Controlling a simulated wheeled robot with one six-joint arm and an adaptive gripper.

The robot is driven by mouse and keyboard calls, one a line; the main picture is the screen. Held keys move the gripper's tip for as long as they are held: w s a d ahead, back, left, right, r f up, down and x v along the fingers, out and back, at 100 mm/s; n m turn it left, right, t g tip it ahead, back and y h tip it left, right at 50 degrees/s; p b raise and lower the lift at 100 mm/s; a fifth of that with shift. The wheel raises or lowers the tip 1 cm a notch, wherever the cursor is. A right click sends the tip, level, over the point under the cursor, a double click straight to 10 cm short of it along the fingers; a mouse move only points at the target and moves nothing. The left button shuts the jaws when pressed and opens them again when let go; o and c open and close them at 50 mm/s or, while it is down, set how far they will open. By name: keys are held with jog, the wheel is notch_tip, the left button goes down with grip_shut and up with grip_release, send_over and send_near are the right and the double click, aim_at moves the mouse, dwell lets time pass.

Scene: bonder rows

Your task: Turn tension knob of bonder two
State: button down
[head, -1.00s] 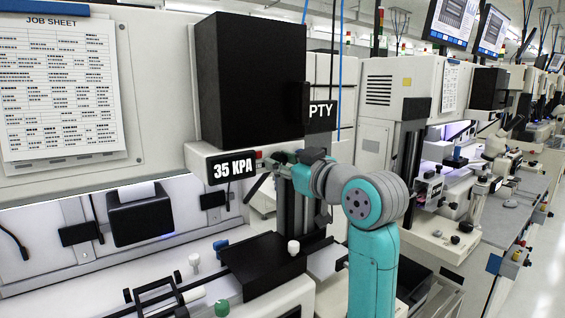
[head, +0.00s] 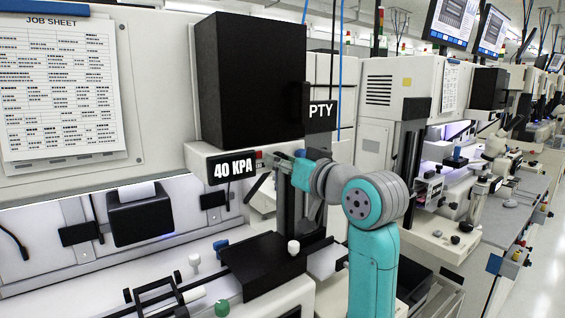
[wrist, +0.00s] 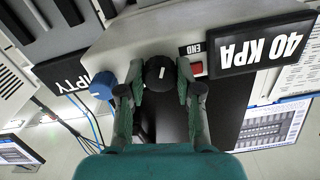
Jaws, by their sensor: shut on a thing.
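The tension knob (wrist: 160,73) is a black round knob with a white pointer line, on the front of the pale bonder head. In the wrist view its line stands nearly upright. My gripper (wrist: 160,78) is shut on the knob, one finger on each side. The display (wrist: 262,45) beside the knob reads 40 KPA, upside down in the wrist view; it also shows upright in the head view (head: 232,168). In the head view my gripper is at the machine's front right of the display, and the knob is hidden behind it.
A red END button (wrist: 197,69) lies between the knob and display. A blue knob (wrist: 103,85) is on the other side, near my finger. A black EMPTY sign (head: 321,110) hangs close by. A black stage block (head: 265,265) is below my arm.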

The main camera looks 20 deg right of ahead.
jog(key=shift+m, duration=0.6)
jog(key=c, duration=0.8)
grip_release()
jog(key=shift+o, duration=0.2)
jog(key=v, duration=1.2)
jog(key=shift+f, duration=0.1)
